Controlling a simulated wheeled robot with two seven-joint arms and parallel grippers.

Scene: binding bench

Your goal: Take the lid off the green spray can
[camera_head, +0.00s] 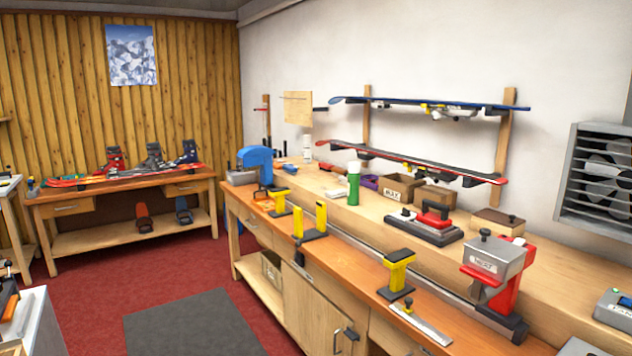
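The green spray can (353,189) stands upright on the raised back shelf of the long bench, near the middle of the view. Its white lid (354,167) sits on top of it. The can is small in the view, and fine detail of the lid cannot be made out. Neither of my grippers shows in the head view.
A blue machine (257,161) is at the bench's far end. Skis (415,160) hang on the wall above.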

